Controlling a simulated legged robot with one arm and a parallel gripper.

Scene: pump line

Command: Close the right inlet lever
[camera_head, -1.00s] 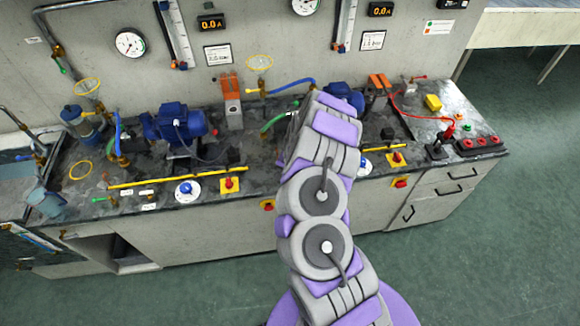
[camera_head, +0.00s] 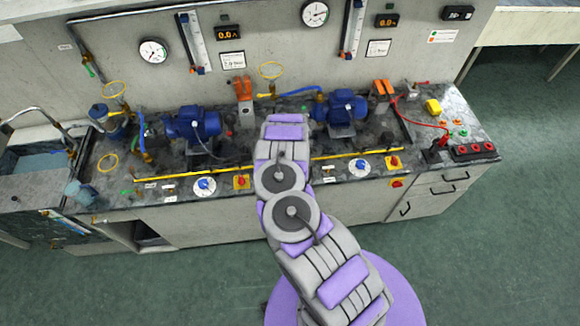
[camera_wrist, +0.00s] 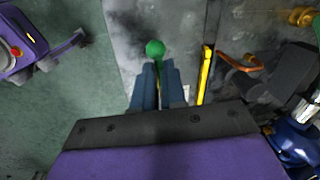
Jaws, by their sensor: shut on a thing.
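A green round knob (camera_wrist: 155,48) shows at the tips of my gripper (camera_wrist: 157,68) in the wrist view. The two blue-grey fingers are close together and shut on the green-knobbed lever, whose shaft is mostly hidden between them. In the head view my own arm covers the gripper and this lever, so the lever's angle cannot be told there.
A yellow bar (camera_wrist: 204,75) runs just right of the fingers in the wrist view, with an orange-brown curved part (camera_wrist: 240,62) beyond it. The bench carries blue pumps (camera_head: 195,124), dials (camera_head: 204,184) and a red lead (camera_head: 415,122). Green floor (camera_head: 490,230) is clear at right.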

